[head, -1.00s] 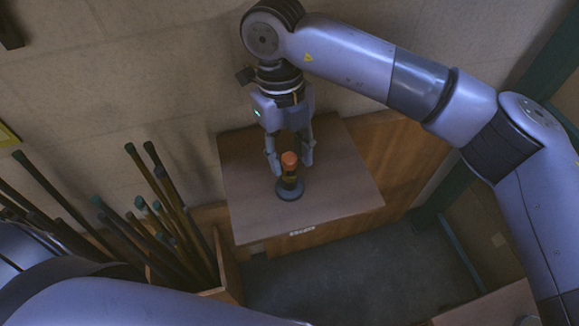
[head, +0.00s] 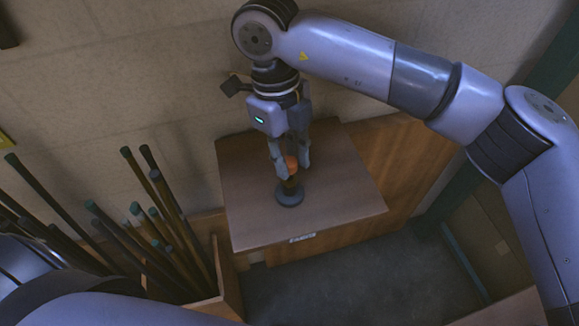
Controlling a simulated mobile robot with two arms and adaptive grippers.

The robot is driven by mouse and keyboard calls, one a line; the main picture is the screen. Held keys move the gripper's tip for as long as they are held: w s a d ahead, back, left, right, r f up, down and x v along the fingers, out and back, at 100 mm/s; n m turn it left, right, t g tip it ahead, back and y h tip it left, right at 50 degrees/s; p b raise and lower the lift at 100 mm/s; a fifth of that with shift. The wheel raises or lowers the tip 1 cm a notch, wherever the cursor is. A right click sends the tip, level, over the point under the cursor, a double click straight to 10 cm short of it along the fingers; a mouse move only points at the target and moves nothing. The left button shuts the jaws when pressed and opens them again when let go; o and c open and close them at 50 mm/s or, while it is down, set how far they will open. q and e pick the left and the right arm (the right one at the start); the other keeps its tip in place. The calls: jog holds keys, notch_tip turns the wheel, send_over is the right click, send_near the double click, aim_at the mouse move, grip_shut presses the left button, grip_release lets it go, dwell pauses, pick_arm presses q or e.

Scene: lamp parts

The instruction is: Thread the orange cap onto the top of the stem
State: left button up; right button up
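The orange cap (head: 291,162) sits at the top of the short dark stem (head: 290,184), which stands upright on a round dark base (head: 289,197) on the wooden table. My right gripper (head: 292,168) comes down from above, with one finger on each side of the cap. The fingers look shut on the cap and hide part of its sides. The thread between cap and stem is too small to make out. A link of my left arm crosses the bottom left; its gripper is out of view.
The small wooden table (head: 340,205) is otherwise clear, with a pale label (head: 302,238) on its front edge. A wooden bin (head: 229,280) with several dark rods (head: 180,215) stands at the left. A plain wall (head: 120,75) rises behind.

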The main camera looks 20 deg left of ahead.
grip_shut()
jog(key=shift+f+m+b, duration=0.15)
jog(key=shift+m+b, duration=0.2)
jog(key=shift+m, duration=0.45)
jog(key=m, duration=0.2)
jog(key=shift+m+g+b, duration=0.3)
jog(key=shift+m+b, duration=0.1)
jog(key=shift+m+y, duration=0.3)
jog(key=shift+m, duration=0.9)
jog(key=shift+b, duration=0.3)
